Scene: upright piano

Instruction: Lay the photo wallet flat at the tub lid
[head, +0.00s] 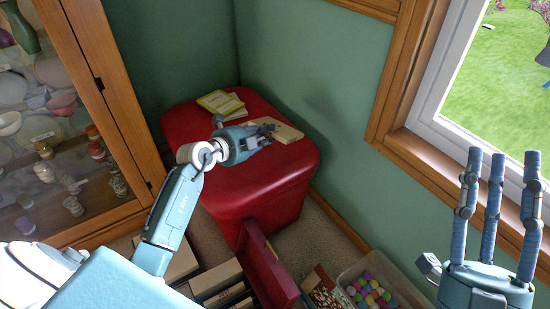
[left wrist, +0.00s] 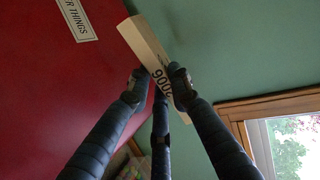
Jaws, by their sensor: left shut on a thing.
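A large red tub (head: 190,125) with a lid stands in the corner. My left gripper (head: 264,131) is over the right part of its lid, shut on a cream photo wallet (head: 288,133). In the left wrist view the wallet (left wrist: 146,42) is gripped between the fingers (left wrist: 160,82) and shows the number 2006. I cannot tell whether the wallet touches the lid. A red surface (left wrist: 50,60) with a white label lies left of it there. My right gripper (head: 497,165) is empty, its fingers upright and apart, by the window.
A yellow-green booklet (head: 219,101) and a pale item under it lie at the lid's back. A glass cabinet (head: 60,120) stands left, the green wall (head: 310,75) right. Boxes, a red case (head: 265,265) and a bin of coloured balls (head: 370,288) crowd the floor in front.

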